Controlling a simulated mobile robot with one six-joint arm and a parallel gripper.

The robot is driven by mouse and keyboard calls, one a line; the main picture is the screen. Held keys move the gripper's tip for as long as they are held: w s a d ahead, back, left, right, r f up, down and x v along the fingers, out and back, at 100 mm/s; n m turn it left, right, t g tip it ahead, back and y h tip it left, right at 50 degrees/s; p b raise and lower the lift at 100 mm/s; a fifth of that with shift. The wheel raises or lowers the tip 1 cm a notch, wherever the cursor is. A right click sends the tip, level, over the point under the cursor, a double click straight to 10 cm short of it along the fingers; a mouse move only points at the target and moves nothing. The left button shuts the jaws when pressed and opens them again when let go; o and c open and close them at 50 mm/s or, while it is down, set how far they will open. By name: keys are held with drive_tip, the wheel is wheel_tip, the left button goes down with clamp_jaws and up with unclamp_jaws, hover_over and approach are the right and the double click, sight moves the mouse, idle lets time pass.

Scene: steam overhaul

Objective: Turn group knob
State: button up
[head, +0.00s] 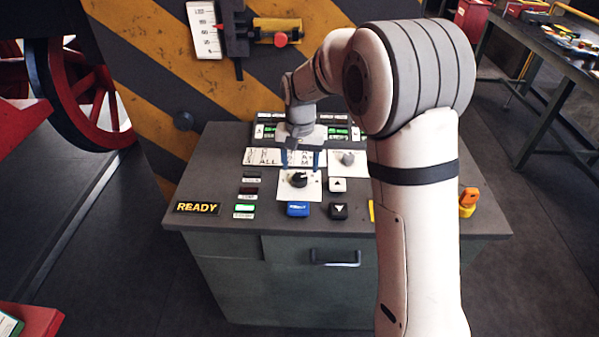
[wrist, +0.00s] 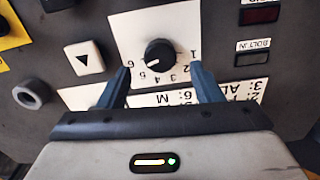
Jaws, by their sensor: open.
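The group knob (head: 298,179) is a black round dial on a white plate on the sloping control panel. In the wrist view the knob (wrist: 159,54) has a white pointer mark toward the lower left, near the 5 and 6 of its numbers. My gripper (head: 300,161) is above the panel, just behind the knob in the head view. In the wrist view its two blue fingers (wrist: 160,72) are open and empty, one on each side below the knob. The knob lies just beyond the fingertips, and no contact shows.
A blue button (head: 298,209) and two arrow buttons, white (head: 338,185) and black (head: 338,211), lie close to the knob.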

sight(300, 177)
drive_tip(key=shift+r, duration=1.75)
